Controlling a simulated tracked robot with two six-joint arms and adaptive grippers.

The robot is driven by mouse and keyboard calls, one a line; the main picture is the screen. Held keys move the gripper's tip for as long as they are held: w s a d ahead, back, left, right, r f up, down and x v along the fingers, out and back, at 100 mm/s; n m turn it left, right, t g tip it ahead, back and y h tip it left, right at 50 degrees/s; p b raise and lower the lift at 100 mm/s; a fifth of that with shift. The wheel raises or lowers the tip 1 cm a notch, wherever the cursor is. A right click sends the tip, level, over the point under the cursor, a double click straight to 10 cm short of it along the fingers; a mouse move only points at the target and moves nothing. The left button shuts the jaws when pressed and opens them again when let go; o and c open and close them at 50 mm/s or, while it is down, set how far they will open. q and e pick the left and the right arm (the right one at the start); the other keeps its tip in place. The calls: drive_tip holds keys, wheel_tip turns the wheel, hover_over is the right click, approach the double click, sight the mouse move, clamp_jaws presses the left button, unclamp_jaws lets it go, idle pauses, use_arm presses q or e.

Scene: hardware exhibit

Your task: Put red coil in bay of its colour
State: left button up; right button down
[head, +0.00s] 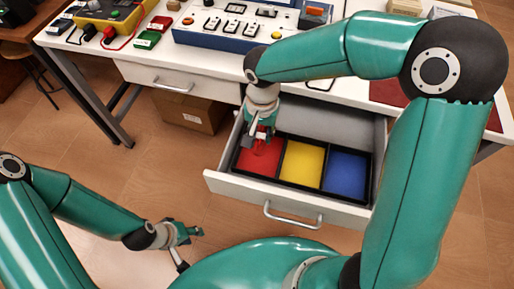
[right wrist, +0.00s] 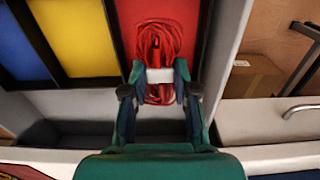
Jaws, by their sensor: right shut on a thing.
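The red coil (right wrist: 158,38) is a bundle of red cable with a white band around it. My right gripper (right wrist: 160,84) is shut on it at the band. In the head view the right gripper (head: 261,138) points down over the red bay (head: 252,165) of the open drawer, and the coil is hard to make out against the red. The red bay also shows behind the coil in the right wrist view (right wrist: 121,15). Whether the coil touches the bay floor I cannot tell. My left gripper (head: 188,240) is open and empty, low at the left, away from the drawer.
A yellow bay (head: 303,165) and a blue bay (head: 347,174) lie right of the red bay, with black dividers between. The drawer front (head: 290,206) has a metal handle. Instrument boxes stand on the white bench (head: 150,62). A cardboard box (head: 190,112) is below.

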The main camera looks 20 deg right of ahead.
sight(261, 147)
drive_tip(key=shift+f+b, duration=0.35)
drive_tip(key=shift+f, duration=3.1)
drive_tip(key=shift+f, duration=0.2)
drive_tip(key=c, duration=0.9)
unclamp_jaws()
drive_tip(key=shift+r, duration=0.1)
drive_tip(key=shift+r, duration=0.1)
